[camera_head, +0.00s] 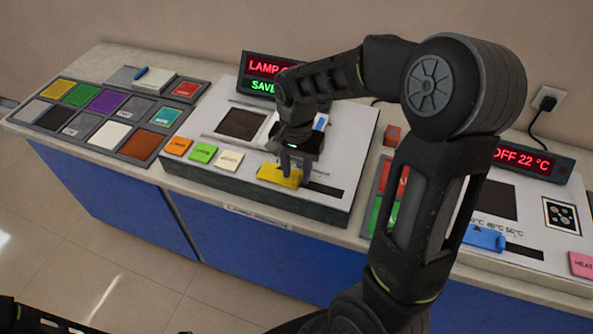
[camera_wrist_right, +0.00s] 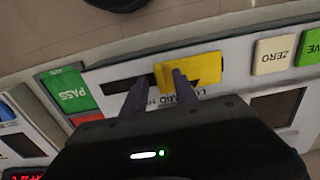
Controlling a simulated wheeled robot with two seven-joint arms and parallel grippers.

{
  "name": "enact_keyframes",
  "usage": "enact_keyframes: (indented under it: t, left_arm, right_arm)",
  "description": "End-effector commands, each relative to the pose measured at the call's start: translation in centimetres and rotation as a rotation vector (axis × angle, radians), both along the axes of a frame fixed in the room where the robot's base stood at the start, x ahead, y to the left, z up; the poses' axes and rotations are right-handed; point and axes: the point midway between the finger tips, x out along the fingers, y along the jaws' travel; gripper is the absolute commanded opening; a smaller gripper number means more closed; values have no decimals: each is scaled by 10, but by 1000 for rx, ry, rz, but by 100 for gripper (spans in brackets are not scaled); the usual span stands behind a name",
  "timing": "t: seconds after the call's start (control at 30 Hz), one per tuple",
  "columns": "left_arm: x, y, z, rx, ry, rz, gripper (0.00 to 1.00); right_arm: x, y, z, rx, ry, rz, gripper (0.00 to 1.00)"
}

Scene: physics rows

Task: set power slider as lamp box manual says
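The lamp box (camera_head: 335,205) is a white-topped panel in the middle of the counter. Its display (camera_head: 262,75) shows red "LAMP O…", partly hidden by my arm, and green "SAVE…". The yellow slider (camera_head: 275,176) sits at the left part of a dark slot; it also shows in the right wrist view (camera_wrist_right: 205,70). My right gripper (camera_head: 290,165) is over the slider, fingers pointing down. In the wrist view its fingertips (camera_wrist_right: 158,80) are apart, one over the slider and one over the slot. Contact cannot be told. My left gripper is out of view.
Orange, green and cream buttons (camera_head: 203,153) line the lamp box's left front. A tray of coloured tiles (camera_head: 67,106) lies left, with a white pad (camera_head: 165,90) behind. At right are a blue slider (camera_head: 484,238), a "22 °C" display (camera_head: 530,158) and a pink button (camera_head: 582,264).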

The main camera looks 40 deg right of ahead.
Motion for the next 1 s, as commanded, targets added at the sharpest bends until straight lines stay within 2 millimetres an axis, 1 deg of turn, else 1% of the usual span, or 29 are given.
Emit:
enact_keyframes:
  t: [0.1,0.37,0.8,1.0]
  left_arm:
    - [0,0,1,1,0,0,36]
    - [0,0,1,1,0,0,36]
    - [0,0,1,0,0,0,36]
    - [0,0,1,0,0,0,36]
  right_arm:
    - [0,0,-8,-1,1,0,35]
    - [0,0,-9,0,-1,0,35]
    - [0,0,-9,0,-1,0,0]
    - [0,0,-9,0,-1,0,0]
